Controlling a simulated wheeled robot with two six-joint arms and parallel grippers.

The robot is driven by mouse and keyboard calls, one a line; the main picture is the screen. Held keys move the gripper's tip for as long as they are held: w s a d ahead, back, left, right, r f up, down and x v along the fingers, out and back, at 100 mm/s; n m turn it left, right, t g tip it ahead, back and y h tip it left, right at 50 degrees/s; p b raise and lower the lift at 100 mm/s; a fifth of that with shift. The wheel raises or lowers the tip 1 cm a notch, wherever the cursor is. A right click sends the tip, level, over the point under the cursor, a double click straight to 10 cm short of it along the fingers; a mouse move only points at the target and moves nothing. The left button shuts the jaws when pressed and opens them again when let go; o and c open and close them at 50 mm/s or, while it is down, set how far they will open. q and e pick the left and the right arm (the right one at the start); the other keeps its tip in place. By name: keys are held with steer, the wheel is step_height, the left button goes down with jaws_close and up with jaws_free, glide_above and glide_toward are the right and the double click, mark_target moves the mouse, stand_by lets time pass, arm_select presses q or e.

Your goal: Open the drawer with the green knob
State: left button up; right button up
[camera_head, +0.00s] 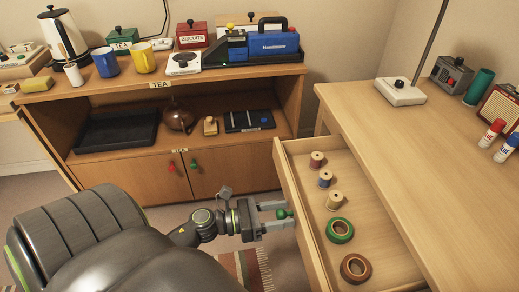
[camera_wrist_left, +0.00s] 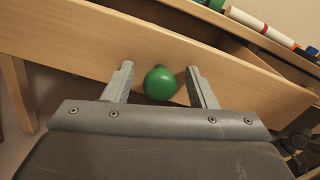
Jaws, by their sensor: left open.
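The desk drawer (camera_head: 315,262) is pulled out and shows its inside. Its green knob (camera_head: 281,213) is on the outer face of its front panel. My left gripper (camera_head: 278,216) is open at the knob, one finger on each side. In the left wrist view the green knob (camera_wrist_left: 160,83) sits between the two fingertips, with a gap visible on both sides. The drawer front (camera_wrist_left: 75,38) runs across that view behind the knob. Another green knob (camera_head: 195,164) is on a cabinet door. My right gripper is not in view.
The drawer holds thread spools (camera_head: 334,200), a green tape roll (camera_head: 340,230) and a brown tape roll (camera_head: 356,269). The desk top (camera_head: 420,140) carries a lamp base (camera_head: 400,92) and glue sticks (camera_head: 491,134). A sideboard (camera_head: 110,95) stands behind. Floor shows between sideboard and drawer.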

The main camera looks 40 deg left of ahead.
arm_select(q)
steer(key=v, duration=1.7)
steer(key=shift+a, duration=0.2)
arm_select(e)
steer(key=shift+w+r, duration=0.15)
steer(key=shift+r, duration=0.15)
arm_select(q)
steer(key=shift+s, duration=0.1)
